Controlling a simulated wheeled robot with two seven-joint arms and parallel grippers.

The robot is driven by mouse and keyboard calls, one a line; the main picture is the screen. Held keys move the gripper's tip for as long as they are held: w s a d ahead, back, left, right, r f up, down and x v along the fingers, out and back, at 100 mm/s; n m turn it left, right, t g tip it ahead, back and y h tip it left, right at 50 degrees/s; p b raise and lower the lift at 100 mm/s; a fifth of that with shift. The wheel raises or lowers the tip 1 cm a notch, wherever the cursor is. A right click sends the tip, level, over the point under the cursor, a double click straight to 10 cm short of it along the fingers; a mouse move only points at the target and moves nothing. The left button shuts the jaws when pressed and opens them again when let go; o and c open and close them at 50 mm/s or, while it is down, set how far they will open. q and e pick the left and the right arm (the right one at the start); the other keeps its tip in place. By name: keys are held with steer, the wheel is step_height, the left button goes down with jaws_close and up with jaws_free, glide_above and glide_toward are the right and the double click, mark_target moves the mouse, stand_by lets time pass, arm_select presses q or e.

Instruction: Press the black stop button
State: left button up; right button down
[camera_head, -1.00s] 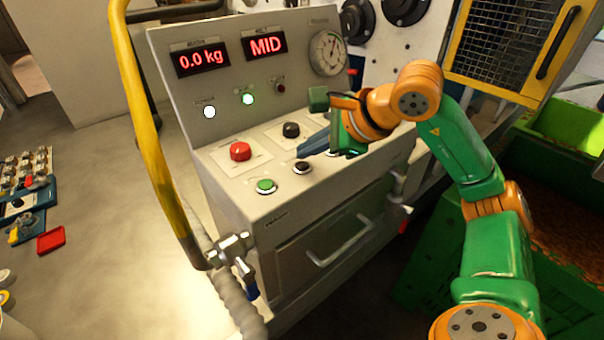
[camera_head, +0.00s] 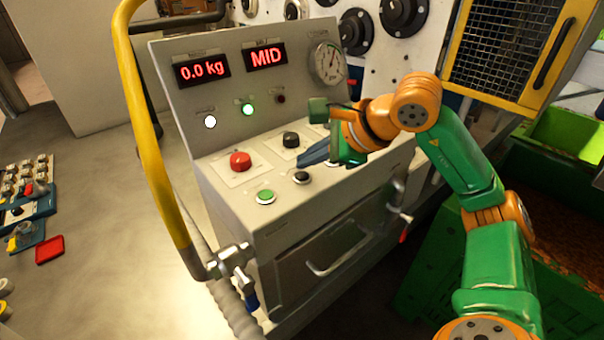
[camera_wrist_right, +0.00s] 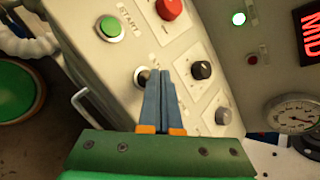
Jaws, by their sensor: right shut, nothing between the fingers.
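The black stop button (camera_head: 301,177) sits on the sloped top of the grey control panel, right of the green start button (camera_head: 265,196). My right gripper (camera_head: 302,160) is shut and empty. Its blue fingers point left across the panel, with the tips just above and behind the black button in the head view. In the right wrist view the shut fingertips (camera_wrist_right: 161,73) lie beside the black button (camera_wrist_right: 142,77) and partly cover it. I cannot tell whether they touch. The label by the button is mostly hidden. My left gripper is not in view.
A red button (camera_head: 240,161) and a black knob (camera_head: 291,139) are close behind the fingers. Another grey knob (camera_wrist_right: 223,115) shows in the wrist view. The displays read 0.0 kg and MID. A yellow rail (camera_head: 150,130) stands left of the panel; a green crate (camera_head: 440,260) is at right.

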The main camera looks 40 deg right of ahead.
mark_target(308, 176)
steer(key=shift+f, duration=0.1)
stand_by(0.8)
steer(key=shift+f+b, duration=0.3)
steer(key=shift+b, duration=0.1)
steer(key=shift+f+b, duration=0.4)
stand_by(0.4)
stand_by(0.3)
steer(key=shift+r+p, duration=0.8)
steer(key=shift+p, duration=0.05)
step_height(308, 176, up, 5)
steer(key=p, duration=0.5)
